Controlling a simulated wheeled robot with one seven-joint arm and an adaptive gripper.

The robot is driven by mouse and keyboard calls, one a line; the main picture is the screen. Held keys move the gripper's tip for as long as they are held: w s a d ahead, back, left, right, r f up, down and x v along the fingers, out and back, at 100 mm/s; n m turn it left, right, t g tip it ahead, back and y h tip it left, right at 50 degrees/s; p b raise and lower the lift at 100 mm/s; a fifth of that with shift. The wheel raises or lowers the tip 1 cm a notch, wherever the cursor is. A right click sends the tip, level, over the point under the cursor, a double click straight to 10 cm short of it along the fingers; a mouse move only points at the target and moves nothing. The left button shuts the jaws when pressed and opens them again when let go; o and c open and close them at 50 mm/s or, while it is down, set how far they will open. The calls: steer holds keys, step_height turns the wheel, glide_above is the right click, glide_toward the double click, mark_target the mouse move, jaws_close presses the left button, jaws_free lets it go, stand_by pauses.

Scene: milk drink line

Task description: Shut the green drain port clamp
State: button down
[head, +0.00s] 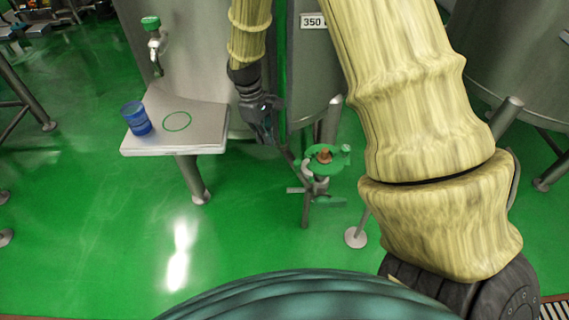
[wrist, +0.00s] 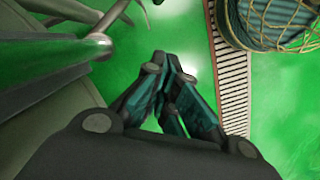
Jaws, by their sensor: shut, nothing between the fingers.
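The green drain port clamp (head: 325,160) is in the middle of the head view. It is a green ring with a brown-orange piece at its centre and metal fittings around it, on a short metal post. I cannot tell how far the clamp is open. My gripper (head: 268,132) hangs above and to the left of it, pointing down, apart from it. In the wrist view my gripper (wrist: 172,68) has its fingers together, with nothing between them. I cannot make out the clamp in the wrist view.
A white shelf (head: 200,138) with a blue cup (head: 136,118) and a green circle stands at left, below a green-topped tap (head: 152,30). Large steel tanks (head: 195,60) stand behind. Metal legs stand near the clamp. The green floor (head: 100,230) at front left is clear.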

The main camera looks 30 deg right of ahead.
mark_target(303, 166)
steer(key=s+d+f+b, duration=0.1)
steer(key=s+d+f, duration=0.3)
steer(key=f, duration=0.2)
steer(key=shift+d+f, duration=0.25)
steer(key=shift+f, duration=0.1)
stand_by(0.5)
steer(key=shift+s+a+n, duration=0.1)
steer(key=shift+s+n, duration=0.05)
steer(key=shift+n, duration=0.15)
steer(key=shift+s+p, duration=0.25)
steer(key=shift+p, duration=0.15)
